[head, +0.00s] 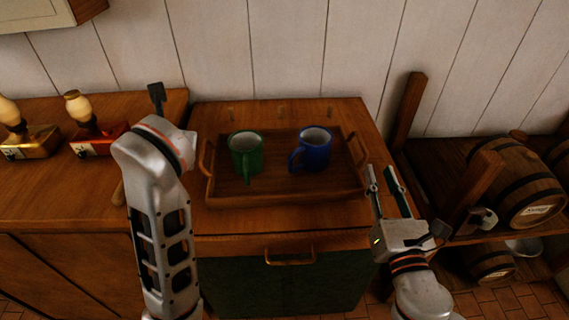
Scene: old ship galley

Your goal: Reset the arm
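My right gripper (388,180) is at the right of the wooden tray (285,200), with its two fingers pointing up and apart and nothing visible between them. My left arm rises at the left of the tray; its gripper fingers are not clearly visible, hidden behind the arm's upper end. A green mug (246,153) and a blue mug (312,149) stand upright in the tray, apart from each other. Neither gripper touches a mug.
The tray sits on a wooden cabinet top (330,218) with a front handle (290,256). A red grinder (88,128) and a gold grinder (25,130) stand on the left counter. At right, a rack holds barrels (522,180) beside a wooden post (408,108).

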